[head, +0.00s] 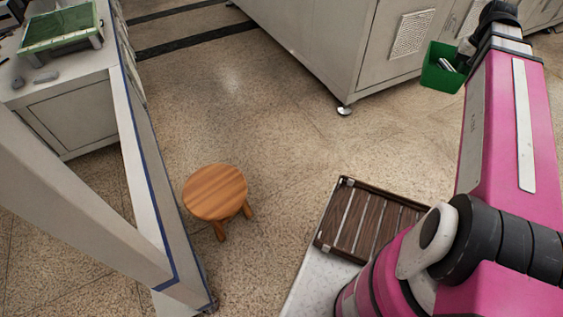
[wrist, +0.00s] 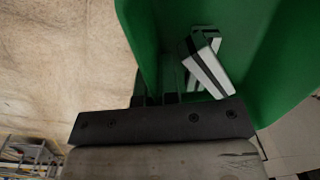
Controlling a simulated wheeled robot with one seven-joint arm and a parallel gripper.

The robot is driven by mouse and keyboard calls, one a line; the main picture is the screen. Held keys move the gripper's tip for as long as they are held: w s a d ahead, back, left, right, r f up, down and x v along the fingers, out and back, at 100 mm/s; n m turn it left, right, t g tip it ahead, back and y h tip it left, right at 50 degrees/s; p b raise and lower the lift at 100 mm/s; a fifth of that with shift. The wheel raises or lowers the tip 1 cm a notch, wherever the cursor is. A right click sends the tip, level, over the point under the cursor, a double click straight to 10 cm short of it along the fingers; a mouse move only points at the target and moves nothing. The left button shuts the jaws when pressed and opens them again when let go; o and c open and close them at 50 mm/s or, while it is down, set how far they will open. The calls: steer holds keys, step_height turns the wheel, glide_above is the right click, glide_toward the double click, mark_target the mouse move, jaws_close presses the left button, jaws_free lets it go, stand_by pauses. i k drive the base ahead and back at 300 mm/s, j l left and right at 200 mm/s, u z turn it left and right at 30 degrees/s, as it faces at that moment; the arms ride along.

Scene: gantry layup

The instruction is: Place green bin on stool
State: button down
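The green bin (head: 438,76) is at the upper right of the head view, beside the end of my pink arm. My gripper (wrist: 158,99) appears shut on the bin's near wall; the bin (wrist: 275,45) fills much of the wrist view, and the fingertips are partly hidden. The bin seems to hang above the floor. Black-and-white items (wrist: 207,68) lie inside it. The round wooden stool (head: 215,191) stands on the floor left of centre in the head view, its top bare, well away from the bin.
A slatted wooden tray (head: 372,222) lies on a pale surface at lower centre. A large grey cabinet (head: 350,45) stands behind the bin. A white frame with blue edging (head: 150,190) stands close left of the stool. The floor (head: 290,150) between stool and cabinet is clear.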

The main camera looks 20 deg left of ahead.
mark_target(213, 188)
steer(key=i+u, duration=0.25)
steer(key=u, duration=0.2)
steer(key=i+u, duration=0.25)
steer(key=u, duration=1.75)
